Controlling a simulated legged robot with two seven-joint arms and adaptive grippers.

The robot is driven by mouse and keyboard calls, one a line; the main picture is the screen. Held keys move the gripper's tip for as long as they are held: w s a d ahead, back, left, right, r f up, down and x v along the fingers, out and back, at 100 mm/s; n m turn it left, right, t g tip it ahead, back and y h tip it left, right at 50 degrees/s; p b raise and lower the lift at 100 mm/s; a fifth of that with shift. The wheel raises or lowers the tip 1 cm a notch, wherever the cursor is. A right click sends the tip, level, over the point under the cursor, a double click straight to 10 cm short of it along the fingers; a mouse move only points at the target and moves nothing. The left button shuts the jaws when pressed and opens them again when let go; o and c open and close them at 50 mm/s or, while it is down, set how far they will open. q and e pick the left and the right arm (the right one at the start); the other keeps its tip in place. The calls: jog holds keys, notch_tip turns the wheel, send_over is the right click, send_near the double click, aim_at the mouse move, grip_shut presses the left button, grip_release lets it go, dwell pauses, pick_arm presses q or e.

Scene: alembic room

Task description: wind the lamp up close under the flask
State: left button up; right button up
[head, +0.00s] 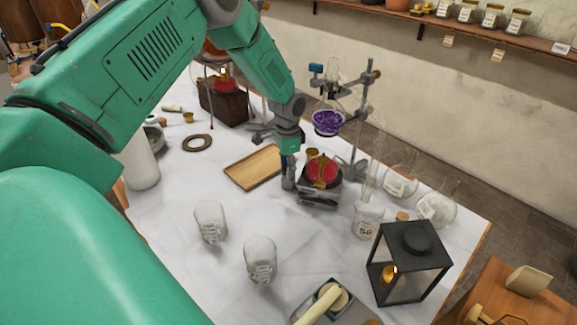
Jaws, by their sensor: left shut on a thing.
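A round flask with purple liquid (327,122) hangs from a clamp on a metal stand (364,120). Below it, a red lamp (322,172) sits on a small dark jack (319,194), with a clear gap between lamp and flask. My left gripper (288,181) points down at the left side of the jack. It is shut on what looks like the jack's knob, which the fingers hide. My right gripper is not in view.
A wooden tray (253,168) lies left of my gripper. The table between beakers and jack is clear.

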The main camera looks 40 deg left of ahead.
pick_arm(q)
jog(key=m, duration=0.4)
jog(key=shift+w+a+r+m, duration=0.1)
jog(key=shift+w+a+m, duration=0.05)
jog(key=shift+m, duration=0.15)
jog(key=m, duration=0.4)
jog(key=shift+w+a, duration=0.1)
jog(key=shift+r, duration=0.1)
jog(key=o, duration=0.9)
jog(key=shift+c, duration=0.2)
